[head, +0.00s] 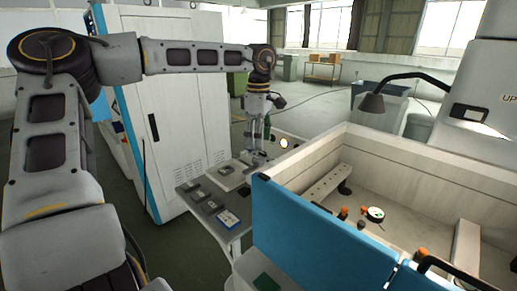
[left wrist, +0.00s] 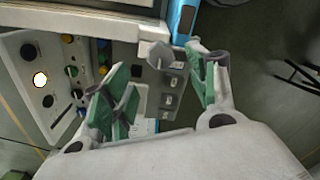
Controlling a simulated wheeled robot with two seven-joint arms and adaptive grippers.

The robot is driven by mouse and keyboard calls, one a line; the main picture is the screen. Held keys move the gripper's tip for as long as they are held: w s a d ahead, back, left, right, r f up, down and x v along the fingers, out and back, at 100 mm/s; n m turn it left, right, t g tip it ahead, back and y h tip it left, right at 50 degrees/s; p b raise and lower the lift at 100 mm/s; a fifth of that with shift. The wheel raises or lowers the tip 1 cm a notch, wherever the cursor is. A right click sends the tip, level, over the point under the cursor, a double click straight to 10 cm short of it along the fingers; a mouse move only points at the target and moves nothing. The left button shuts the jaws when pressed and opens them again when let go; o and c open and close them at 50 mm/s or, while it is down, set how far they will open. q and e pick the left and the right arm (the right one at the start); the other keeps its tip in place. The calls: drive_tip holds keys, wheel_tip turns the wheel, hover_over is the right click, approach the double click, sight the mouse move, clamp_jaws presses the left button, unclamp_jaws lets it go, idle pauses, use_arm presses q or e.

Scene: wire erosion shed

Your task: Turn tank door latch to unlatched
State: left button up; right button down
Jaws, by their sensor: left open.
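The tank (head: 345,142) stands at the right with pale walls and a blue front door (head: 315,240). A black bar handle (head: 450,272) shows at the lower right of the blue front; I cannot tell whether it belongs to the latch. No latch can be made out for certain, nor its position. My left gripper (head: 258,142) hangs beyond the small side table, left of the tank's far corner and apart from the blue door. In the left wrist view it (left wrist: 155,90) is open, its green-padded fingers spread with nothing held. My right gripper is not in view.
A small grey table (head: 218,222) with several blocks stands between the tank and a tall white cabinet (head: 170,110). A control panel (left wrist: 50,85) with a lit white button shows in the left wrist view. Open floor lies behind.

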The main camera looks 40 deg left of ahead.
sight(259, 158)
use_arm(q)
drive_tip(key=shift+r, duration=2.95)
